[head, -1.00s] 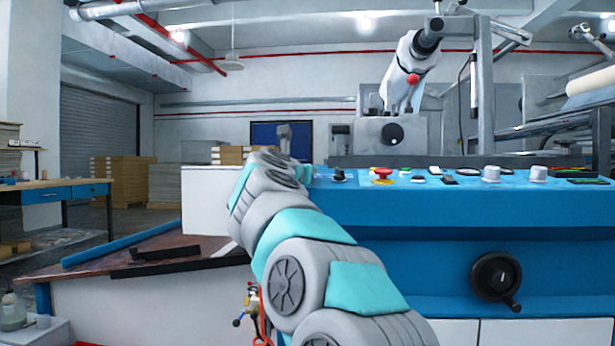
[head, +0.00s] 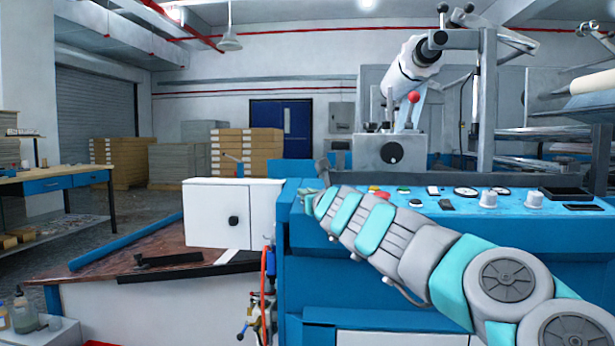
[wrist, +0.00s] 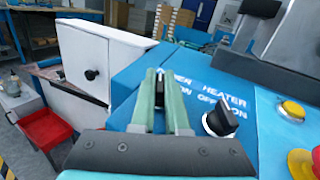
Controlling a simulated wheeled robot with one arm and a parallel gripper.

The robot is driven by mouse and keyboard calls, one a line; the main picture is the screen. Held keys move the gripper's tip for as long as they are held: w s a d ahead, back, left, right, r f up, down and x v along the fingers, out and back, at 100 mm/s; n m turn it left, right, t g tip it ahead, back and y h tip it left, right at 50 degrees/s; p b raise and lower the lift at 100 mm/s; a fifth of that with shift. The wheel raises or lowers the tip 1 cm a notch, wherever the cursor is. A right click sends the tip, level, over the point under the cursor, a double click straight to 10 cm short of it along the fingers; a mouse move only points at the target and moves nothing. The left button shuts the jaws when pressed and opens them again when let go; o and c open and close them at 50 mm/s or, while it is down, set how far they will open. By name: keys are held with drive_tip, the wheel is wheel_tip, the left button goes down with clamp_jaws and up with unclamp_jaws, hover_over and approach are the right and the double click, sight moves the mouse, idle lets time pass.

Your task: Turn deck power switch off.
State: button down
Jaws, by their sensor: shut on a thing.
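My gripper (wrist: 160,80) is over the left end of the blue machine's control panel (wrist: 262,140). Its two green fingers are close together, shut on a small dark switch part (wrist: 160,88) in the wrist view. The fingers hide most of this switch, and its setting cannot be read. White panel lettering (wrist: 222,97) reads "HEATER" and "OFF ON", with the left part covered by the fingers. A black rotary knob (wrist: 218,118) stands to the right, apart from the fingers. In the head view my gripper (head: 308,198) is at the panel's left end.
A yellow button (wrist: 292,110) and a red button (wrist: 302,162) are at the right. A white cabinet (head: 210,213) with a black knob (head: 233,221) stands left of the machine. Grey dials (head: 488,199) and other controls line the panel. A black block (wrist: 258,8) rises behind.

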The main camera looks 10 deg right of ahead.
drive_tip(key=shift+a+f+n+y+p, duration=0.1)
drive_tip(key=shift+f+n+y+p, duration=0.2)
drive_tip(key=shift+n+y+p, duration=0.35)
drive_tip(key=c, duration=0.9)
unclamp_jaws()
drive_tip(key=shift+w+f, duration=0.1)
drive_tip(key=shift+w, duration=0.05)
drive_tip(key=shift+r, duration=0.2)
drive_tip(key=shift+s, duration=0.25)
drive_tip(key=b+v, duration=0.1)
drive_tip(key=v, duration=0.6)
drive_tip(key=shift+s+r, duration=0.1)
drive_tip(key=shift+s, duration=0.1)
